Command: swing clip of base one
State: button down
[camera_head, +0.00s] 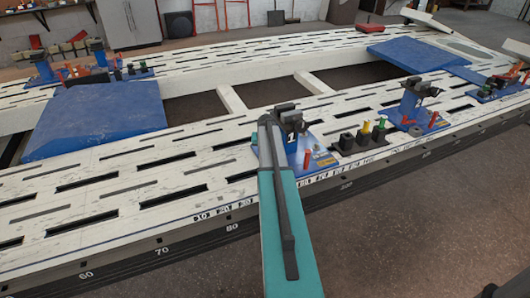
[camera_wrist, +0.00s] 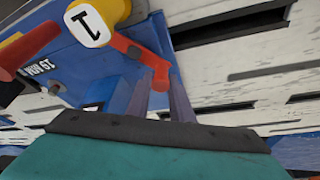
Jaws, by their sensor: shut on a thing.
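Base one is a blue stand (camera_head: 322,160) at the bench's near edge in the head view, under the end of my teal arm. In the wrist view its blue plate (camera_wrist: 85,72) fills the upper left, with a white label reading 1 (camera_wrist: 88,25) on a yellow part. A red clip (camera_wrist: 138,54) reaches from beside that label down to the right. My gripper (camera_wrist: 160,82) is shut on the clip's lower end, its two grey fingers on either side. The clip's grip point is hidden in the head view by my arm.
A red handle (camera_wrist: 28,50) stands close left of the clip in the wrist view. In the head view, black blocks with coloured pieces (camera_head: 365,134) and another blue stand (camera_head: 412,108) are to the right. A large blue plate (camera_head: 95,120) lies left. The slotted bench has open gaps.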

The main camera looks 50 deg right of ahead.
jog(key=m, duration=0.1)
jog(key=d+m+p, duration=0.1)
jog(key=m+g, duration=0.1)
jog(key=shift+w+d+r+m+h, duration=0.1)
jog(key=shift+w+d+m+h, duration=0.05)
jog(key=shift+w+m+h, duration=0.15)
jog(key=shift+s+d+m+g+h+p, duration=0.1)
jog(key=shift+d+m+g+h+p, duration=0.2)
jog(key=shift+m, duration=0.5)
jog(key=shift+s+d+m+g+p, duration=0.1)
jog(key=shift+d+m+g, duration=0.25)
jog(key=shift+m, duration=0.45)
jog(key=c, duration=1.6)
grip_release()
jog(key=shift+o, duration=0.2)
jog(key=shift+s+d, duration=0.1)
jog(key=p+v, duration=0.1)
jog(key=v, duration=1.2)
jog(key=shift+r, duration=0.35)
